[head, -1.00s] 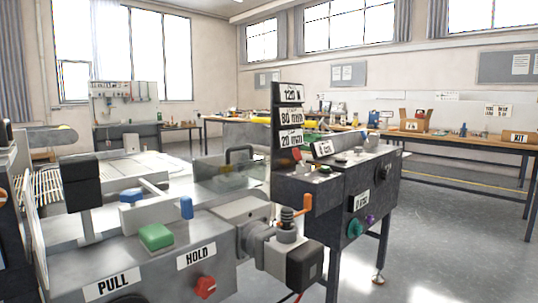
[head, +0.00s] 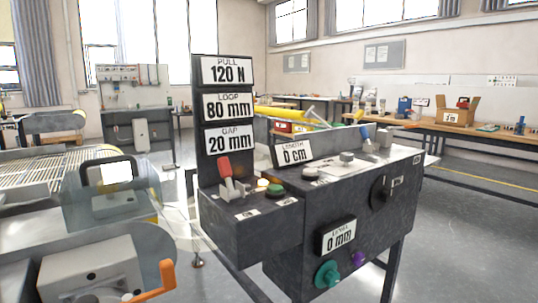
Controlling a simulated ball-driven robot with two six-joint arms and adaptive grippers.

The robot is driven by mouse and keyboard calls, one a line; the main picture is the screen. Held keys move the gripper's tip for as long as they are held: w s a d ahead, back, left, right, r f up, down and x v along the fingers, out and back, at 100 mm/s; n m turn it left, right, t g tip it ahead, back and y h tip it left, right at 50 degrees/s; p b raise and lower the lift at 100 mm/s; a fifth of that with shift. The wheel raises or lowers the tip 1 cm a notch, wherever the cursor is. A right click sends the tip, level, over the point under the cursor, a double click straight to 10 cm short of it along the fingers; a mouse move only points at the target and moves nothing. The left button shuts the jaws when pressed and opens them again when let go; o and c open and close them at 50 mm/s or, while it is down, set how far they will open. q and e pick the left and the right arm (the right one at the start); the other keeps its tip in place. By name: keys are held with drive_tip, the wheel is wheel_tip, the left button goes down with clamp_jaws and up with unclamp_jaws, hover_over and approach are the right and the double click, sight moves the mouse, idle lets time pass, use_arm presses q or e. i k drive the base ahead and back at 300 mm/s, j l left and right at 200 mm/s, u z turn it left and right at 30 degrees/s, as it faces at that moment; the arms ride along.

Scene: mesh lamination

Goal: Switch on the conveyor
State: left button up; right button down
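A dark control console (head: 250,235) stands in the middle of the head view. On its left top are a lever with a red grip (head: 224,167), a glowing amber lamp (head: 262,183) and a green button (head: 276,191). A blue-tipped lever (head: 365,134) stands at its far end. Its side carries a black rotary knob (head: 380,193), a teal knob (head: 327,274) and a purple knob (head: 358,259). Small labels near the controls are too small to read, so I cannot tell which one switches the conveyor. A wire-mesh belt (head: 50,182) shows at the left. Neither gripper is in view.
A sign post (head: 224,146) reads pull 120 N, loop 80 mm, gap 20 mm. Displays read length 0 cm (head: 294,152) and level 0 mm (head: 338,238). An orange crank handle (head: 152,284) is at bottom left. Clear floor (head: 470,245) lies to the right.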

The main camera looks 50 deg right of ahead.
sight(224, 169)
drive_tip(key=k+l, duration=0.1)
drive_tip(key=l, duration=0.75)
drive_tip(key=k+l, duration=0.1)
drive_tip(key=l, duration=0.8)
